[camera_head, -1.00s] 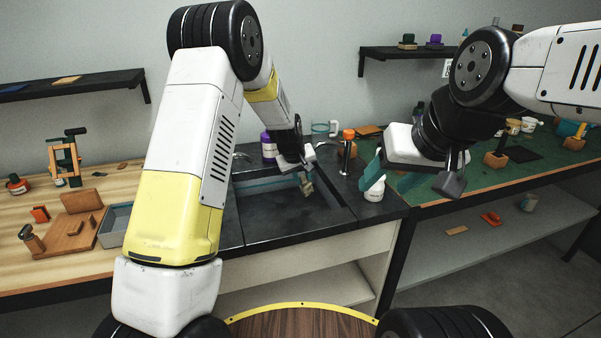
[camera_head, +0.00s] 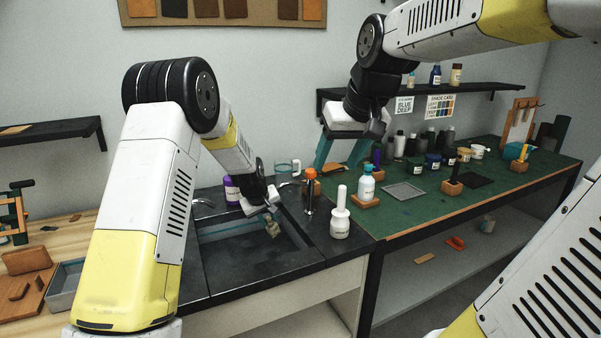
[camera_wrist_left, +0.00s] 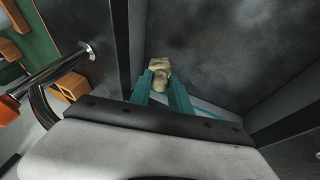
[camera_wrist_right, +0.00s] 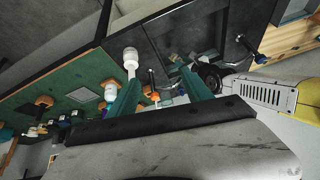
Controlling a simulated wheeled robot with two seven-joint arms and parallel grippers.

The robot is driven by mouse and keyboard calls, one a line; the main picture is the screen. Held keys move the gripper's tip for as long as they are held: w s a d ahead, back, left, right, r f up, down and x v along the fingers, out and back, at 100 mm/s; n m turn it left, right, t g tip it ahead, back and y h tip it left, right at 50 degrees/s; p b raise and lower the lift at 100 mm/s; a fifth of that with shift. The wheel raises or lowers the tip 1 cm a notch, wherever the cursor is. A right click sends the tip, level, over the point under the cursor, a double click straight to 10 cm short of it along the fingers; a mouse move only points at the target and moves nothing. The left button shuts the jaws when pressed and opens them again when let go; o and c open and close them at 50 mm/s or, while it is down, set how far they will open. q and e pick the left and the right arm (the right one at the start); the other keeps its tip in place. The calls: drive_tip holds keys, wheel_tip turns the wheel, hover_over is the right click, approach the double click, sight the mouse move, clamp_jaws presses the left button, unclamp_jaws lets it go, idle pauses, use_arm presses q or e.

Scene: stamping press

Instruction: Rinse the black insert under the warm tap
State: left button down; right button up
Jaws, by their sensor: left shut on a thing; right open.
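My left gripper (camera_head: 265,208) is shut on a small beige lump (camera_head: 272,229) and holds it over the dark sink (camera_head: 228,259). In the left wrist view the lump (camera_wrist_left: 158,72) sits between the tips of the teal fingers (camera_wrist_left: 160,90). It looks beige, not black; I cannot make out a black insert. The orange-topped metal tap (camera_head: 310,187) stands at the sink's right side, and its orange knob (camera_wrist_left: 9,109) and spout also show in the left wrist view. I see no running water. My right gripper (camera_head: 340,152) is open and empty, raised over the back of the benches.
A white bottle (camera_head: 340,222) stands right of the tap. A blue-capped bottle (camera_head: 366,187) in a wooden holder, a grey tray (camera_head: 404,192) and several jars stand on the green bench (camera_head: 420,210). A purple jar (camera_head: 232,190) and a glass mug (camera_head: 289,167) stand behind the sink.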

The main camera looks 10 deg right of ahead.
drive_tip(key=w+n, duration=0.1)
drive_tip(key=w, duration=1.3)
drive_tip(key=g, duration=0.1)
approach(311, 170)
drive_tip(key=shift+n, duration=0.4)
drive_tip(key=x, duration=0.9)
drive_tip(key=shift+f, duration=0.1)
clamp_jaws()
drive_tip(key=shift+d+n+g, duration=0.15)
drive_tip(key=shift+n+g, duration=0.15)
drive_tip(key=shift+n, duration=0.6)
drive_tip(key=shift+n+y, duration=0.5)
drive_tip(key=shift+n, duration=0.3)
